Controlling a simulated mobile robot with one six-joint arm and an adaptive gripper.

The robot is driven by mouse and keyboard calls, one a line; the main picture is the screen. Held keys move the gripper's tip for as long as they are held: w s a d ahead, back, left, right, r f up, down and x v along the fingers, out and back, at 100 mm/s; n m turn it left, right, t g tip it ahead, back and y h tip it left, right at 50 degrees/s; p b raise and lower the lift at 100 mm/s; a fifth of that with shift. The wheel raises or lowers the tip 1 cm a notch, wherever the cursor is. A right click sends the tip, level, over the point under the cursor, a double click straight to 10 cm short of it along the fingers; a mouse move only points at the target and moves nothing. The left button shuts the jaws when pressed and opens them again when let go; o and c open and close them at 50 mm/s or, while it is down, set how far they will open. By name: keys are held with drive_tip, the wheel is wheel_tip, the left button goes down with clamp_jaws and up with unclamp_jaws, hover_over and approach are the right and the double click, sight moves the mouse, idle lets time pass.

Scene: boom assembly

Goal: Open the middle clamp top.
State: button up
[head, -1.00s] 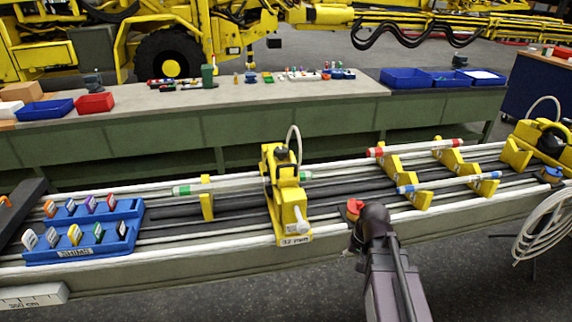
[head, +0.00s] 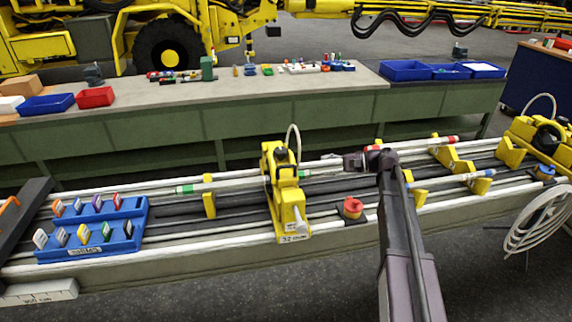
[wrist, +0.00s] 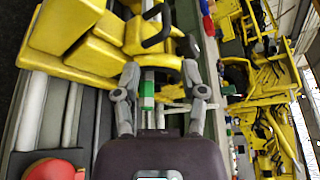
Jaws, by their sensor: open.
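The yellow middle clamp (head: 285,195) stands on the bench rails in the centre of the head view, with a thin light loop above it. A rod with a green band (head: 186,189) runs into it from the left; more green shows on its right side. In the wrist view the yellow clamp body (wrist: 85,40) fills the upper left, with black handles at the top. My gripper (head: 345,162) is right of the clamp, apart from it, pointing left. In the wrist view its fingers (wrist: 160,78) are spread and empty; the green-banded rod (wrist: 148,90) shows between them, farther off.
A red button (head: 352,207) sits on the near rail right of the clamp. Yellow supports (head: 448,155) with red- and blue-banded rods stand farther right, partly behind my arm. Blue racks of coloured tags (head: 90,250) lie at left. A long green bench (head: 250,120) runs behind.

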sight(290, 166)
drive_tip(key=shift+w+r, duration=0.15)
drive_tip(key=shift+r, duration=0.1)
drive_tip(key=shift+b+x, duration=1.5)
drive_tip(key=shift+x, duration=5.35)
drive_tip(key=shift+r, duration=0.1)
clamp_jaws()
